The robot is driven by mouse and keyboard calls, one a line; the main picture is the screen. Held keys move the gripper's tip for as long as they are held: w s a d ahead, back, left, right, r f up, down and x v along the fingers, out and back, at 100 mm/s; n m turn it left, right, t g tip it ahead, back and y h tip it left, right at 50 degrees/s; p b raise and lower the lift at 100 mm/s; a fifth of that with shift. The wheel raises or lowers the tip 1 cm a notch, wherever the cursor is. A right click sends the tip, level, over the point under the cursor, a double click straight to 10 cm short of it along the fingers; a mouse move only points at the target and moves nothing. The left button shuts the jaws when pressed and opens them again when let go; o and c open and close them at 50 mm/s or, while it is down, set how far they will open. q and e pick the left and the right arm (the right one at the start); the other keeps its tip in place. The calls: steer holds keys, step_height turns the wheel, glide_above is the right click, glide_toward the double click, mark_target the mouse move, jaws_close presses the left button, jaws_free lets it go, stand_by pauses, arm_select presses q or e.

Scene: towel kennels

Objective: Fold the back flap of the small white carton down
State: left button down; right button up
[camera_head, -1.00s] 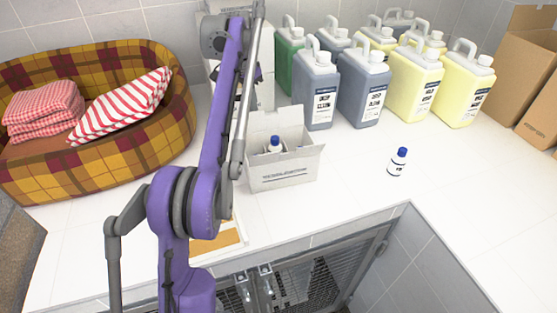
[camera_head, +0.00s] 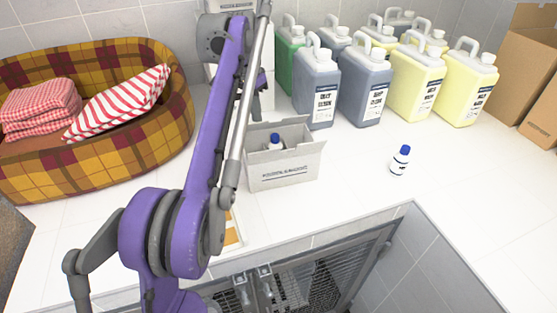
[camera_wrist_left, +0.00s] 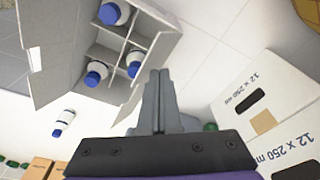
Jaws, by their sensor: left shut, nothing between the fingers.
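The small white carton (camera_head: 284,172) stands open on the counter, with a blue-capped bottle (camera_head: 275,141) inside. Its back flap (camera_head: 291,127) stands up behind the opening, partly hidden by my arm. In the left wrist view, the carton's grey dividers (camera_wrist_left: 108,52) and several blue-capped bottles (camera_wrist_left: 97,73) show at upper left. My left gripper (camera_wrist_left: 158,76) is shut and empty, its fingertips just beside the carton. A narrow flap (camera_wrist_left: 127,104) lies close to the fingers; I cannot tell whether they touch. My right gripper is not in view.
A loose bottle (camera_head: 400,160) stands right of the carton. Several jugs (camera_head: 365,85) stand behind. A plaid pet bed (camera_head: 100,165) fills the left. Brown boxes (camera_head: 543,110) stand far right. Larger white cartons (camera_wrist_left: 270,95) lie right of the fingers.

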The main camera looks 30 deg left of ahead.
mark_target(258, 125)
arm_select(q)
steer(key=shift+s+d, duration=0.45)
steer(key=shift+d, duration=0.05)
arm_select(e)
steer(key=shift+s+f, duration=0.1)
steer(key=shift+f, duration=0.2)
arm_select(q)
steer(key=shift+f, duration=0.1)
steer(key=shift+f+b, duration=0.85)
steer(key=shift+f, duration=0.55)
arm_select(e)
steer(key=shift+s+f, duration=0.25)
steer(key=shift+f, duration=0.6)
arm_select(q)
steer(key=shift+r, duration=0.1)
step_height(258, 125, up, 3)
steer(key=shift+p, duration=1.15)
steer(key=shift+w+r+p, duration=0.1)
steer(key=shift+r+p, duration=1.55)
steer(key=shift+r, duration=0.9)
steer(key=shift+f, duration=0.15)
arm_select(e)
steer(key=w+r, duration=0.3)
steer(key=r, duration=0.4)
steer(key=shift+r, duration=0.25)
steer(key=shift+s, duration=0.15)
